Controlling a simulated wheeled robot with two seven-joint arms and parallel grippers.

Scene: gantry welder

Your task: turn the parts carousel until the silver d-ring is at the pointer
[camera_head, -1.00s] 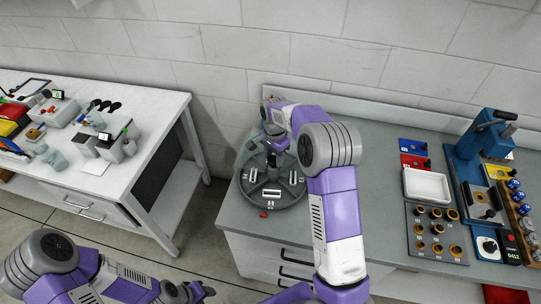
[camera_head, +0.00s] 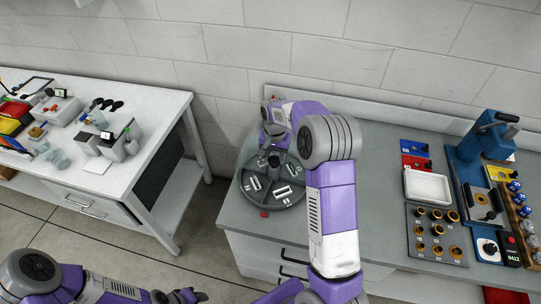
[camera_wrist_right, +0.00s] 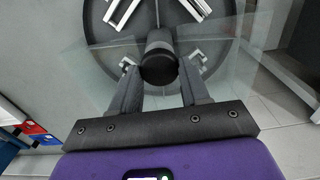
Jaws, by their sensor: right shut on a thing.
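The parts carousel (camera_head: 272,204) is a round grey tray with compartments on the right-hand bench; silvery parts lie in it. Which part is the silver d-ring I cannot tell. A small red marker (camera_head: 264,215) sits at the carousel's front edge; it may be the pointer. My right gripper (camera_head: 274,145) is over the carousel. In the right wrist view its two fingers close around a dark round knob (camera_wrist_right: 160,65) standing up from the carousel (camera_wrist_right: 105,45). My left gripper (camera_head: 190,297) is low at the bottom left, away from the carousel, its jaws unclear.
Right of my right arm, the bench holds a white tray (camera_head: 428,187), a board of brass rings (camera_head: 436,233) and a blue press (camera_head: 483,145). A white table (camera_head: 150,150) with small devices stands left across a gap. The wall is close behind the bench.

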